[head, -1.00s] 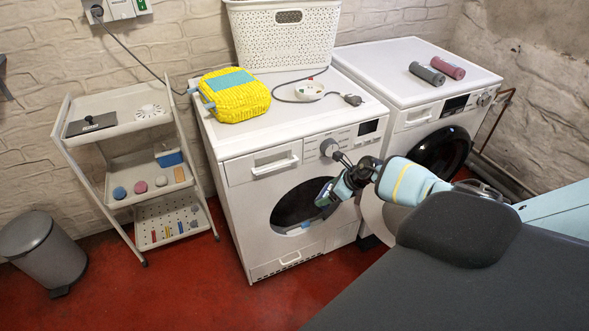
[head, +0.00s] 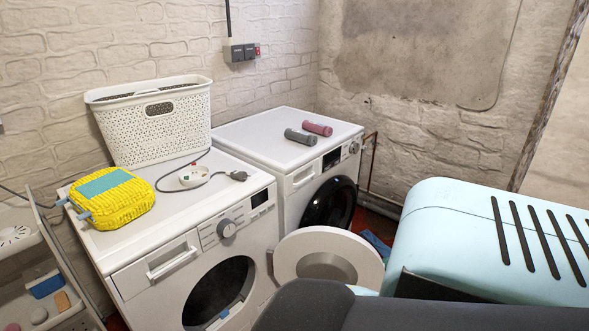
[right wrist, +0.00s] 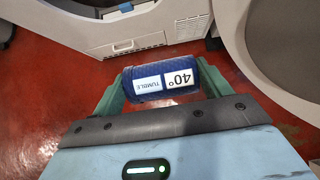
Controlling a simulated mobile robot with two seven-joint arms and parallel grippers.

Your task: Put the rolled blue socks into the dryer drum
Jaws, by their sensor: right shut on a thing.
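The rolled blue socks (right wrist: 166,78) show in the right wrist view as a dark blue roll with white labels reading "40°" and "TUMBLE". My right gripper (right wrist: 163,84) is shut on them, one green finger at each end, above the red floor. I cannot tell for certain which machine is the dryer. My left gripper is not in view.
The right machine (head: 250,135) has a dark, shut door (head: 330,205) and carries a grey roll (head: 300,136) and a pink roll (head: 318,128). A trolley (head: 40,275) stands left.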

